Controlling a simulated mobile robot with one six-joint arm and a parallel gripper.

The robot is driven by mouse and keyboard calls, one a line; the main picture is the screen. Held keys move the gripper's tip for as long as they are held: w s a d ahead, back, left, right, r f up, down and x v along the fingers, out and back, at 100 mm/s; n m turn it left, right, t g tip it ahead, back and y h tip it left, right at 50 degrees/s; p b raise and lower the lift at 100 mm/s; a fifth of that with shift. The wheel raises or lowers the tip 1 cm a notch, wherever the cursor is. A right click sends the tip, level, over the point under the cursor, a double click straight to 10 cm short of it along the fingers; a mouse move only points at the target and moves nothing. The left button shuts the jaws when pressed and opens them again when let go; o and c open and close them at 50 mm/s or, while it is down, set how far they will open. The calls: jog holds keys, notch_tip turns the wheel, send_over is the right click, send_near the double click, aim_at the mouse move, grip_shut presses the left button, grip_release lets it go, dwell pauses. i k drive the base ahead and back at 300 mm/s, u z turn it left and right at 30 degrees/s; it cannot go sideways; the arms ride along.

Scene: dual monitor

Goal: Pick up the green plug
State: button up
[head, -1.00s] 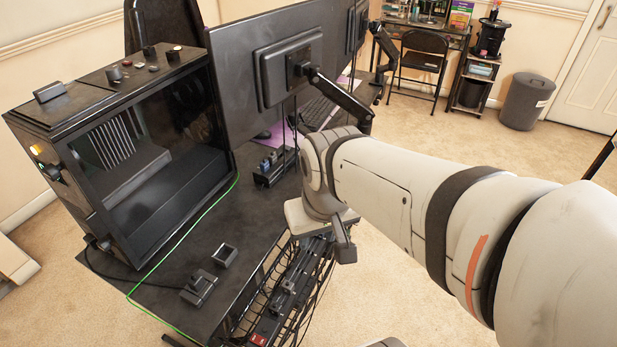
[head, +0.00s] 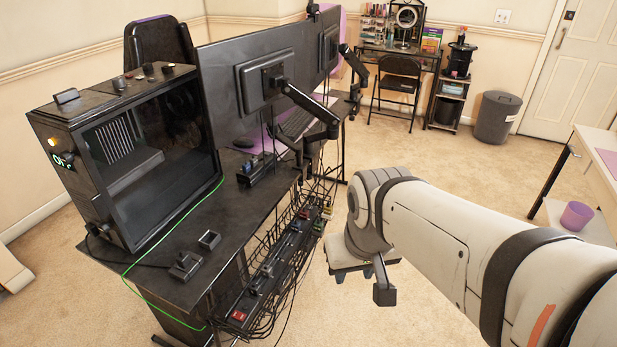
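A black power strip (head: 262,277) with several plugs in it lies in the wire cable tray under the desk's right edge. Small coloured plugs sit at its far end, and one there looks yellow-green (head: 318,228); it is too small to be sure that it is the green plug. A thin green cable (head: 150,262) runs over the desk and down its near end. My gripper (head: 364,284) points down over the carpet, to the right of the strip and apart from it. Its fingers are partly hidden, so its opening is unclear.
The black desk (head: 215,222) carries a computer case (head: 150,165), monitors (head: 235,90) and small black blocks (head: 186,266). A monitor arm (head: 312,108) juts out above the tray. A white table (head: 600,150) and purple bin (head: 576,215) stand right. Carpet between is clear.

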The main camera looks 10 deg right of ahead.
aim_at(317, 226)
jog(key=z, duration=0.1)
jog(key=i, duration=1)
jog(key=z, duration=1)
jog(key=k, duration=1)
jog(key=u, duration=0.55)
jog(key=i, duration=1)
jog(key=u, duration=0.05)
